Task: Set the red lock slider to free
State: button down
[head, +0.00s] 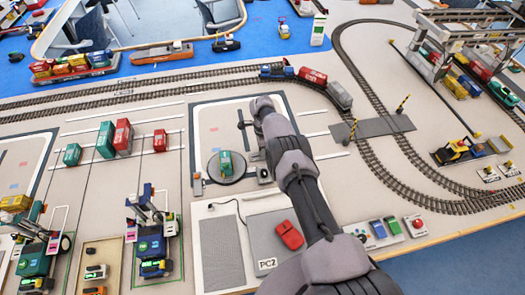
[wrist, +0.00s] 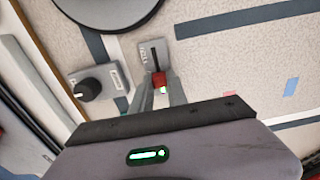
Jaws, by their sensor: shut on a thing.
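In the wrist view the red lock slider (wrist: 158,79) sits at the lower end of a dark slot in a small grey plate (wrist: 145,50). The lettering on the plate is too small to read. My gripper (wrist: 160,90) is shut on the slider, with one finger on each side of it. The dark slot runs free above the slider. In the head view my arm hides the slider, and the gripper's fingertips cannot be made out.
A black knob (wrist: 89,90) on a grey plate sits left of the slider. A dark round turntable (head: 224,167) carrying a green container (head: 225,163) lies left of my arm.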

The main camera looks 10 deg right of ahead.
aim_at(252, 157)
jog(key=a+b, duration=0.1)
jog(key=a, duration=0.3)
jog(key=shift+s+a+b, duration=0.1)
jog(key=shift+a+b, duration=0.15)
jog(key=shift+b, duration=0.1)
jog(key=c, duration=1.3)
grip_release()
notch_tip(252, 157, up, 17)
jog(key=p, duration=0.3)
jog(key=shift+r+p, duration=0.2)
jog(key=shift+p, duration=0.2)
